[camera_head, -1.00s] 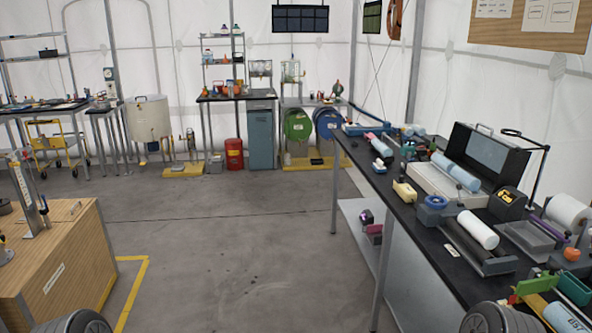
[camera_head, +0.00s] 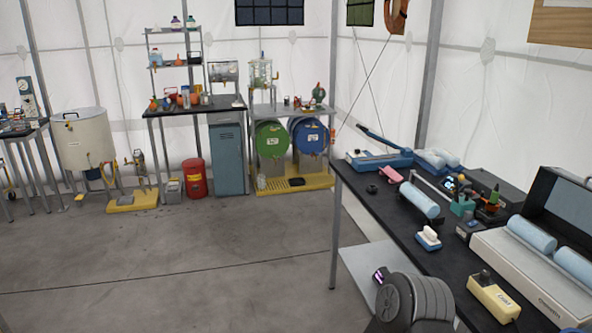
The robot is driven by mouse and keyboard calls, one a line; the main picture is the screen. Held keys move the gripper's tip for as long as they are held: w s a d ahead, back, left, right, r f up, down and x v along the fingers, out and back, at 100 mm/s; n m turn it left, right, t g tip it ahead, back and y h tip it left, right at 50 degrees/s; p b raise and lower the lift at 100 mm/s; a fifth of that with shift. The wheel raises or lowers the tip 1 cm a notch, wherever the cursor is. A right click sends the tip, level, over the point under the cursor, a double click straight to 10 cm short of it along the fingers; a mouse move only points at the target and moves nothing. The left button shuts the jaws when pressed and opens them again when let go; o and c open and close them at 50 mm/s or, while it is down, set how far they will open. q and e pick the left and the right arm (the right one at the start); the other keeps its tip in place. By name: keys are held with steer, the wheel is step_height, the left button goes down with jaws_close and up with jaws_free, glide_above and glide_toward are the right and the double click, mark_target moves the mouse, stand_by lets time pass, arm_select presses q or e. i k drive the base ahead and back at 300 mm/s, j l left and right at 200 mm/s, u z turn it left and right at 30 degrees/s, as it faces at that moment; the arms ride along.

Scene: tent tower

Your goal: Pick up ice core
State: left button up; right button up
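Several pale blue cylinders that look like ice cores are on the black-topped bench (camera_head: 385,210) at the right. One blue cylinder (camera_head: 418,200) lies in the middle of the bench, beside a metal frame. Two more lie in the open white case, a nearer-left one (camera_head: 532,234) and one at the right edge (camera_head: 576,266). I cannot tell which one the task means. A dark ribbed part of my arm shows at the bottom, in front of the bench's near side.
A yellow box (camera_head: 494,296), a white-and-blue brush-like item (camera_head: 428,238) and a pink item (camera_head: 391,175) lie on the bench. A blue device (camera_head: 380,159) stands at its far end. The grey floor (camera_head: 200,270) left of the bench is clear. Drums (camera_head: 271,140) stand behind.

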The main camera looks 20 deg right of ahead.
mark_target(427, 205)
steer(key=i+j+z, duration=0.2)
steer(key=i+z, duration=0.2)
steer(key=i, duration=0.45)
steer(key=i+j+z, duration=0.45)
steer(key=i, duration=0.35)
steer(key=i+j+z, duration=0.4)
steer(key=i+j, duration=0.3)
